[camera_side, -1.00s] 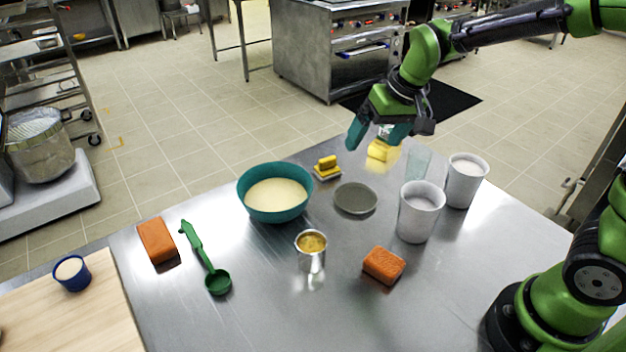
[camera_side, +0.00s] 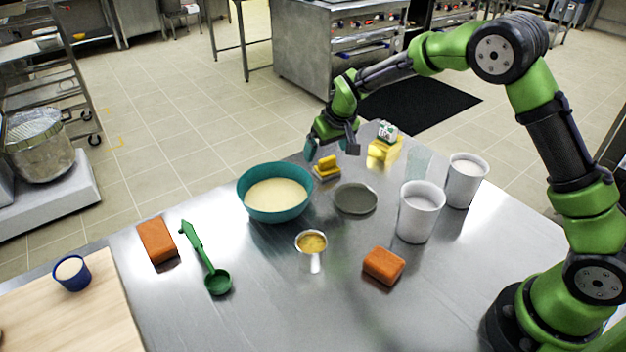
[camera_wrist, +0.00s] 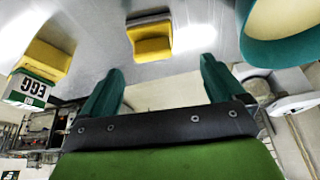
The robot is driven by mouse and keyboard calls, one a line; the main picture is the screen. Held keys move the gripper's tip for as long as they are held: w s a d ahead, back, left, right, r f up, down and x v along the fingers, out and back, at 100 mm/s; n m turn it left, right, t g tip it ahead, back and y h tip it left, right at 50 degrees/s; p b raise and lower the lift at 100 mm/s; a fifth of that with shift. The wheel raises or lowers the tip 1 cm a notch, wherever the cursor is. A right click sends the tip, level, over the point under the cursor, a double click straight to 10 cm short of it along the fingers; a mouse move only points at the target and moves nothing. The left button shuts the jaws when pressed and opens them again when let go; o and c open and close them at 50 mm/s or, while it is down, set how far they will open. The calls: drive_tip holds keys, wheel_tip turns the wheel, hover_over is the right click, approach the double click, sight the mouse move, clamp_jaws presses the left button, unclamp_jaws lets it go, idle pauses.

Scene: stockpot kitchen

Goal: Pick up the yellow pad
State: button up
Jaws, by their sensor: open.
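The yellow pad (camera_side: 327,168) is a small yellow block with a grey layer, lying on the steel table just right of the teal bowl. In the wrist view the yellow pad (camera_wrist: 152,42) lies ahead of the fingertips, roughly in line with the gap between them. My gripper (camera_side: 332,151) is open and empty, with its teal fingers apart above and just behind the pad in the side view. Both fingers of my gripper (camera_wrist: 158,80) show in the wrist view, and nothing is between them.
The teal bowl (camera_side: 249,203) is close on the pad's left. A grey round dish (camera_side: 356,199) lies to its right front. A larger yellow block (camera_side: 385,150) with a white-green carton (camera_side: 387,131) stands right of it. White cups (camera_side: 419,211) stand farther right.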

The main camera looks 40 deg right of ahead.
sight(327, 158)
drive_tip(key=x, duration=0.6)
drive_tip(key=shift+s+d+f, duration=0.1)
drive_tip(key=shift+d+f, duration=0.25)
drive_tip(key=shift+f, duration=0.05)
drive_tip(key=c, duration=1.2)
